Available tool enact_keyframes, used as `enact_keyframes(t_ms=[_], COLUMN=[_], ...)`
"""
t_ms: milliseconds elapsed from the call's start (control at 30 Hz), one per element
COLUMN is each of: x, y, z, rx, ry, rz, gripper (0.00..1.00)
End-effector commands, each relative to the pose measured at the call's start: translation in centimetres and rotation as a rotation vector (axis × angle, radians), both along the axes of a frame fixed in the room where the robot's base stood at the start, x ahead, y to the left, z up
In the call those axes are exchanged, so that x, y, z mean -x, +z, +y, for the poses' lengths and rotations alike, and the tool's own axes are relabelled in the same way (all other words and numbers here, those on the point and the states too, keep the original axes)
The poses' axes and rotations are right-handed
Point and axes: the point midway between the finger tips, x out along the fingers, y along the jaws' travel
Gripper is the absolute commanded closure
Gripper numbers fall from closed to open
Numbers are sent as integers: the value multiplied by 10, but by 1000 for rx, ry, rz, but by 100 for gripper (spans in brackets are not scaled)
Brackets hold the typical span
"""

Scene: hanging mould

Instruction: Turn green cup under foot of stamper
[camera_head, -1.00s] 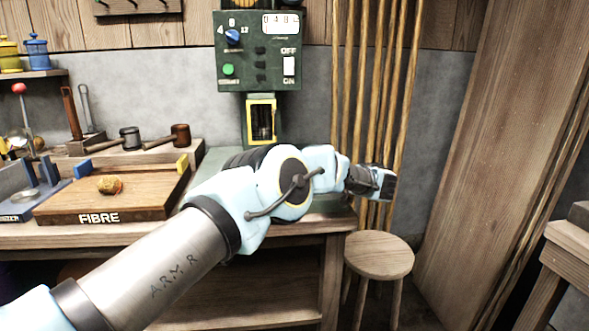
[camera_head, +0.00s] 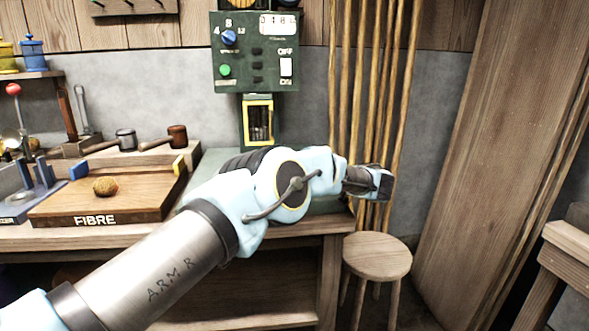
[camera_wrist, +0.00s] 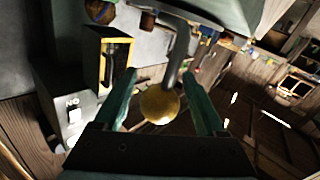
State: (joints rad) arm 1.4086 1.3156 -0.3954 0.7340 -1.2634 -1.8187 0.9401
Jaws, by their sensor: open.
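I cannot make out a green cup in either view. A green machine with a control panel (camera_head: 254,55) stands at the back of the bench, with a yellow-framed window (camera_head: 258,120) below the panel. I cannot tell whether it is the stamper; my arm hides much of its lower part. My gripper (camera_head: 383,184) is to the right of the machine, above the stool. In the wrist view my gripper (camera_wrist: 165,88) is open. A round brass knob (camera_wrist: 159,104) on a bent grey rod shows between its green fingers, not gripped.
A wooden block marked FIBRE (camera_head: 90,210) carries a brown ball (camera_head: 105,187). Two mallets (camera_head: 150,138) lie behind it. Vertical wooden poles (camera_head: 375,90) stand behind my gripper. A round stool (camera_head: 377,257) is below, and a leaning plank (camera_head: 460,150) is right.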

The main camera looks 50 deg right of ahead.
Motion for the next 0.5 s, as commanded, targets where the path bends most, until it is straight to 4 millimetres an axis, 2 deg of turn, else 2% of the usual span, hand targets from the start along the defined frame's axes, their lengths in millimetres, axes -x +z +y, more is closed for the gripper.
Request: enact_keyframes(t_ms=[133,233,500], x=[7,20,73], y=[-1,-1,-2], z=[-1,-4,-11], rx=[0,0,1], ry=[-1,-3,-2], rz=[1,0,0], gripper=[27,27,27])
